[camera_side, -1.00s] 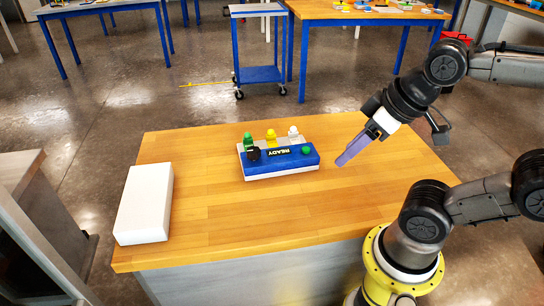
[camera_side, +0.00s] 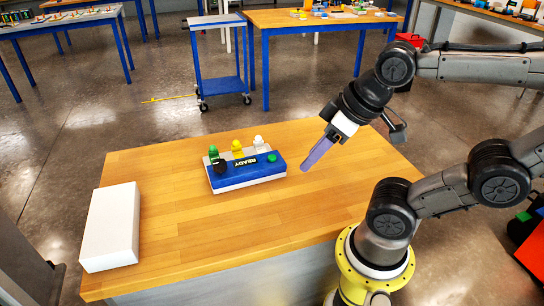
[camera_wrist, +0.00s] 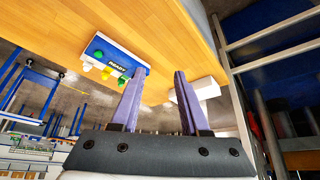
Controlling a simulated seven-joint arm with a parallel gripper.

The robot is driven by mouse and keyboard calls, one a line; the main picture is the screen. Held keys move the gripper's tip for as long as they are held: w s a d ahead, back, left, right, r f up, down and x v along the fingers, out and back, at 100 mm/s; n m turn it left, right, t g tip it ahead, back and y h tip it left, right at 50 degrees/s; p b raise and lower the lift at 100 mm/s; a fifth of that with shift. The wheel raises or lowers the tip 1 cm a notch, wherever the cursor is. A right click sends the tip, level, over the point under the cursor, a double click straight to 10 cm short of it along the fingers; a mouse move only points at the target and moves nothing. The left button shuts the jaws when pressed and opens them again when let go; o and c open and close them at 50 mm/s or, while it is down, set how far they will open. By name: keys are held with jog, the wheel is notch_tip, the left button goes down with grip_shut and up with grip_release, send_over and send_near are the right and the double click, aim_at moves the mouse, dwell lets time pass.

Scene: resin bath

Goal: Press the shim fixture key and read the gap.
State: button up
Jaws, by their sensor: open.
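The shim fixture (camera_side: 246,173) is a blue and white box on the wooden table, with a dark label reading READY. A round green key (camera_side: 272,158) sits at its right end, and a black knob (camera_side: 220,167) at its left. Green, yellow and white pieces stand along its back edge. The fixture also shows in the wrist view (camera_wrist: 118,60), upper left, with its green key (camera_wrist: 97,41). My gripper (camera_side: 305,168) has purple fingers and is right of the fixture, apart from it. In the wrist view the two fingers (camera_wrist: 158,75) are spread and empty.
A white block (camera_side: 112,228) lies at the table's left end. The wooden table (camera_side: 330,205) is bare between the fixture and my arm's base. A blue cart (camera_side: 220,88) and other workbenches stand on the floor behind.

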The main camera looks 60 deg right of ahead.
grip_shut()
dwell(1.5)
